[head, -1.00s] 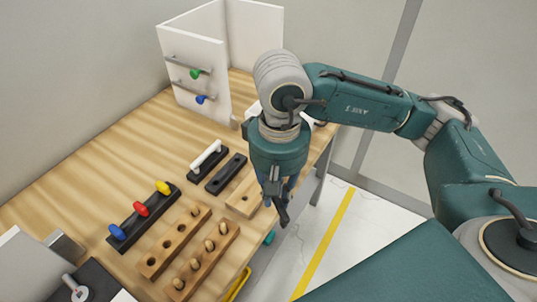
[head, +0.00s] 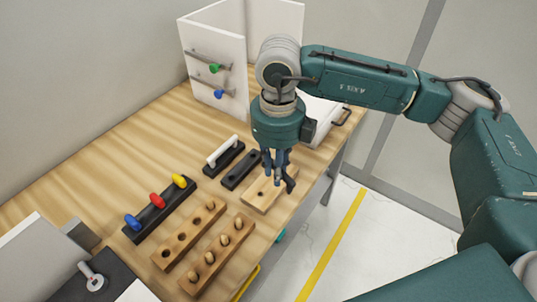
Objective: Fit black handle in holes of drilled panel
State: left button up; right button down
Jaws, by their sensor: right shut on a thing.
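The drilled panel (head: 255,204) is a light wooden block lying near the table's front edge. One of its holes shows at its near end; its far part is hidden behind my right gripper. My right gripper (head: 279,181) points down over the far part of the panel. It is shut on the black handle (head: 291,183), a dark curved piece beside the fingers. Whether the handle touches the panel I cannot tell. My left gripper is not in view.
Black holder blocks stand to the left: one bears a white handle (head: 222,150), one is empty (head: 240,171), one has coloured knobs (head: 155,201). Wooden peg blocks (head: 217,255) lie nearer. A white upright panel (head: 214,60) with handles stands at the back.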

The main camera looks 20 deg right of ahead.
aim_at(269, 182)
jog(key=w+m, duration=0.1)
jog(key=m, duration=0.2)
jog(key=w+m, duration=0.1)
jog(key=m, duration=0.1)
jog(key=w+m, duration=0.1)
jog(key=m, duration=0.2)
jog(key=shift+a+m, duration=0.15)
jog(key=shift+m, duration=0.15)
jog(key=m, duration=0.1)
jog(key=w+m, duration=0.1)
jog(key=m, duration=0.1)
jog(key=shift+w+m, duration=0.1)
jog(key=shift+m, duration=0.2)
jog(key=shift+w+f+m, duration=0.15)
jog(key=shift+w+m, duration=0.15)
jog(key=shift+m, duration=0.7)
jog(key=shift+f+b, duration=0.75)
jog(key=shift+f, duration=1)
jog(key=shift+f+b, duration=0.8)
jog(key=shift+f, duration=0.05)
jog(key=shift+f+b, duration=0.2)
jog(key=shift+b, duration=0.45)
jog(key=shift+f+b, duration=0.75)
jog(key=shift+f, duration=0.05)
jog(key=c, duration=1.5)
grip_release()
